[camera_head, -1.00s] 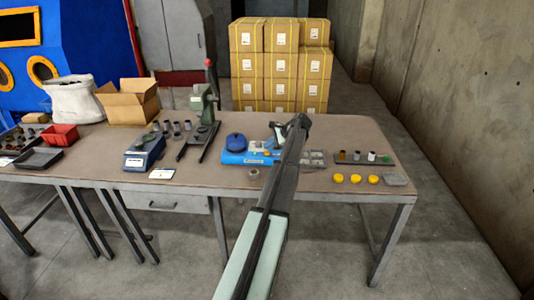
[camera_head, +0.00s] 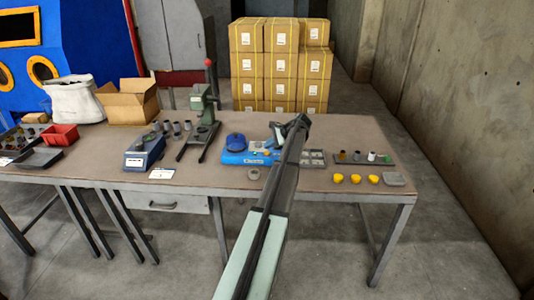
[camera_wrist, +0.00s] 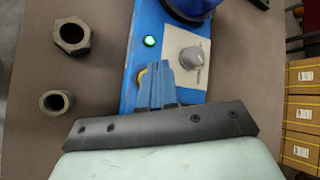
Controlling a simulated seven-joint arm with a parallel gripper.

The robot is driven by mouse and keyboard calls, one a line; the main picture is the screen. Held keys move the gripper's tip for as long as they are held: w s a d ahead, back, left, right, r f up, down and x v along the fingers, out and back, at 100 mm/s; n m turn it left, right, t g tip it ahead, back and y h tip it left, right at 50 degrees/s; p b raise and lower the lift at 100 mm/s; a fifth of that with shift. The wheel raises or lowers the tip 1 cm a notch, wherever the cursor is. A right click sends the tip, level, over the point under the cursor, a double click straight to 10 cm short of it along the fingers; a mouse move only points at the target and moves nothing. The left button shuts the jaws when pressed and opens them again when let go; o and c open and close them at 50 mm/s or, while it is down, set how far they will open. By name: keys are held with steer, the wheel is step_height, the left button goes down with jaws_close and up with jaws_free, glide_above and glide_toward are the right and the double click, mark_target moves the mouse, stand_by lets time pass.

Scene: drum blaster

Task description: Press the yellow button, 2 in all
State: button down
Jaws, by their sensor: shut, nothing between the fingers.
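The blue machine (camera_head: 240,158) with a dark blue round top sits near the front middle of the table, and it fills the middle of the wrist view (camera_wrist: 128,95). The yellow button (camera_wrist: 142,76) shows only in part on the machine, beside and partly behind my fingers. My gripper (camera_wrist: 157,68) is shut and empty, with its fingertips at the button's right side in the picture. I cannot tell whether they touch it. In the head view my gripper (camera_head: 274,140) is over the machine's right end, and my arm hides part of it.
A green light (camera_wrist: 150,41) glows on the machine near a grey knob (camera_wrist: 191,57) on a pale plate. Two metal nuts, one large (camera_wrist: 72,35) and one small (camera_wrist: 56,102), lie left of it. Several yellow caps (camera_head: 356,179) lie at the right of the table.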

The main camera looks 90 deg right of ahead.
mark_target(269, 153)
steer(key=shift+f, duration=0.9)
stand_by(0.9)
steer(key=shift+r, duration=0.9)
steer(key=shift+r, duration=0.1)
steer(key=shift+r, duration=2.45)
stand_by(1.0)
step_height(269, 153, up, 4)
steer(key=shift+f, duration=0.15)
steer(key=shift+f, duration=0.2)
